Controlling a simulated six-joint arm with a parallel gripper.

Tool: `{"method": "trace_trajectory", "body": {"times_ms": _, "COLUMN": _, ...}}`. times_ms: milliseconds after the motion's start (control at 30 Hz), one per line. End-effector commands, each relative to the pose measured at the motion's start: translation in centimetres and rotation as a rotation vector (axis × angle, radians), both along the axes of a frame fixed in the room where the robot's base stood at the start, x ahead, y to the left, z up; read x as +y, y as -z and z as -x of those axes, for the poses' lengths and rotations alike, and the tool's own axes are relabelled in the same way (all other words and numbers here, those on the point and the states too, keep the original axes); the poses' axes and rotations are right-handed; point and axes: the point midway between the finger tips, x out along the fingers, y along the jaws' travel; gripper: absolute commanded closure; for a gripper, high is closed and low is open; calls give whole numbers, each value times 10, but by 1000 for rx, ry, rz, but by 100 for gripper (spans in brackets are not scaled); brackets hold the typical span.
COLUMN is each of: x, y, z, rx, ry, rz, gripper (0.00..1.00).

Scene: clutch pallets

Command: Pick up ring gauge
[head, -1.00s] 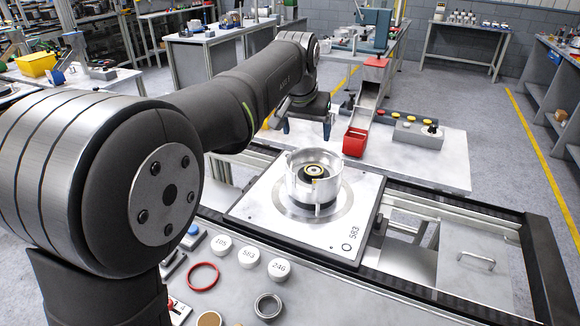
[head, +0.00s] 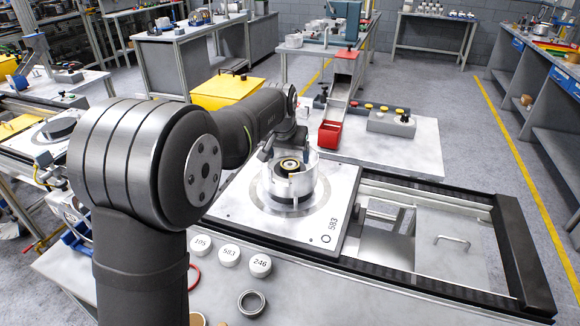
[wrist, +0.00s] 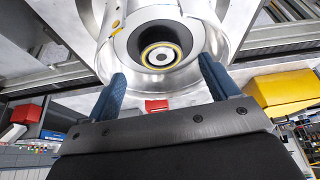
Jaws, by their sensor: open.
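A steel ring (head: 251,303), which looks like the ring gauge, lies flat on the front bench near the bottom of the head view. My gripper (wrist: 161,68) is open and empty, its two blue fingers apart in the wrist view. It is well away from the steel ring, by the far left side of the clutch housing (head: 267,185). The housing, with a dark core and a yellow-edged hub, stands on the white pallet (head: 235,205) marked 583. It fills the top of the wrist view (wrist: 211,50). I cannot tell whether the fingers touch it.
White round pieces marked 105 (head: 201,246), 583 (head: 229,256) and 246 (head: 260,265) sit between the pallet and the steel ring. A red ring (head: 193,277) is partly hidden by my arm. A red bin (head: 330,135) stands behind the pallet. Bench right of the steel ring is clear.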

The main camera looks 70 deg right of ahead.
Motion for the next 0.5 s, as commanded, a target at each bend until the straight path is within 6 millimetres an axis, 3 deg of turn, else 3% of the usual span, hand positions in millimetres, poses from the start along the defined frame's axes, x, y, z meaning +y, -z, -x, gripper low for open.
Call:
{"method": "trace_trajectory", "body": {"times_ms": 233, "x": -15, "y": 34, "z": -2, "rx": 1, "ry": 0, "rz": -2, "gripper": 20}}
{"method": "trace_trajectory", "body": {"times_ms": 500, "x": -17, "y": 38, "z": -3, "rx": 1, "ry": 0, "rz": 0, "gripper": 22}}
